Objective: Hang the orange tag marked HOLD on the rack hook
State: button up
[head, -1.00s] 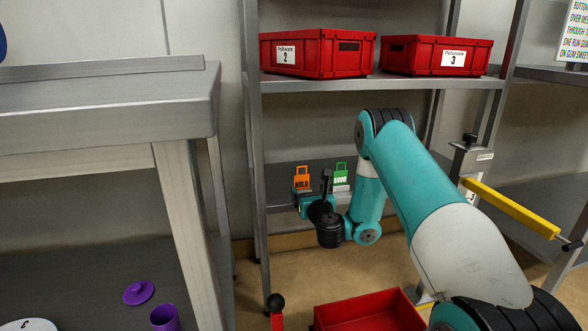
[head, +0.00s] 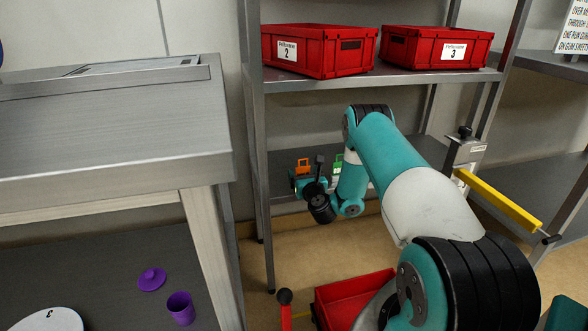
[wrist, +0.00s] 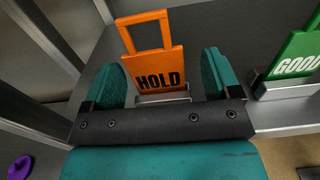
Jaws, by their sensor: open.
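The orange tag marked HOLD (wrist: 160,72) stands upright in a small grey holder (wrist: 163,97) on the rack's lower shelf, its square loop handle on top. The tag also shows in the head view (head: 303,166), partly hidden by my gripper. My gripper (wrist: 162,66) is open, with one teal finger on each side of the tag. A gap shows between each finger and the tag. In the head view my gripper (head: 302,180) is at the left part of that shelf. I cannot make out the rack hook in either view.
A green GOOD tag (wrist: 297,62) stands right of the orange one. Red bins (head: 320,52) fill the shelf above. A yellow bar (head: 500,200) sticks out at the right. A grey workbench (head: 110,130) is at the left; a red crate (head: 345,297) is below.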

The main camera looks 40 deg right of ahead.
jog(key=shift+a, duration=0.1)
jog(key=c, duration=1)
